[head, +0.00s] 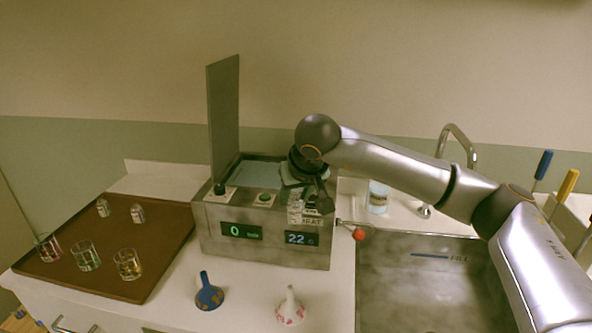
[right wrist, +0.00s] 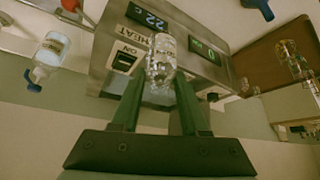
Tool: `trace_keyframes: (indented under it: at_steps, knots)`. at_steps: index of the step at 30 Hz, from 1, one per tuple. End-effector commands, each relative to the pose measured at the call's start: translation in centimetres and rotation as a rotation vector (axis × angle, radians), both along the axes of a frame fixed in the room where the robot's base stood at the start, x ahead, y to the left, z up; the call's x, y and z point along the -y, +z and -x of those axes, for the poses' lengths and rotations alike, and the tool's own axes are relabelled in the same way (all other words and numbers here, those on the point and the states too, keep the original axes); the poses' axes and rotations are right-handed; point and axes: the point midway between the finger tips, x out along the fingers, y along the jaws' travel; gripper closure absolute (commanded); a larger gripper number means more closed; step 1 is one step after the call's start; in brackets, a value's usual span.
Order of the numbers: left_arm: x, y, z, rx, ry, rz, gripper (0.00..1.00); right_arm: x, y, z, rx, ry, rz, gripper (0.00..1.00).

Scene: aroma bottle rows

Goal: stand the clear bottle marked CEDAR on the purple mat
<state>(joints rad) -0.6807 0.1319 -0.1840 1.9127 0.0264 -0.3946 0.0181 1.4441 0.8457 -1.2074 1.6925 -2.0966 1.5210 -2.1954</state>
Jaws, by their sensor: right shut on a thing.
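My right gripper (head: 308,196) is at the front right of the grey machine. It is shut on a small clear bottle (head: 295,209). In the right wrist view the clear bottle (right wrist: 161,58) stands out between the two green fingers of the gripper (right wrist: 160,85), in front of the machine's panel. Its marking is too small to read. Two more small clear bottles, one (head: 103,208) and another (head: 138,213), stand at the back of a brown tray (head: 125,287); their marks are unreadable too. I see no clearly purple mat. My left gripper is not in view.
The grey machine (head: 265,251) has a raised lid (head: 223,115) and lit displays. Several glasses stand on the tray's front part. A sink (head: 425,290) is at right, with a pump bottle (head: 378,197) behind.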

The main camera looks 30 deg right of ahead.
Motion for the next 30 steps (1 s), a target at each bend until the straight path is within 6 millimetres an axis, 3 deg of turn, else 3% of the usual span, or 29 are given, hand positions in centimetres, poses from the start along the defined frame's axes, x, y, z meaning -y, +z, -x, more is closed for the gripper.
trace_keyframes:
  at_steps: [6, 17, 30]
  knots:
    - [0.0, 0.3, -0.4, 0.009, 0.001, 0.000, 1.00, -3.3, -4.4, 6.1, -0.003, 0.081, 0.000, 1.00]
    - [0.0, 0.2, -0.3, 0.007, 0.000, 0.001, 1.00, -7.5, -9.7, 13.5, -0.004, 0.179, -0.003, 1.00]
    - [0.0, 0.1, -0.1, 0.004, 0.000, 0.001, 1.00, -7.8, -9.8, 13.5, 0.000, 0.181, -0.006, 1.00]
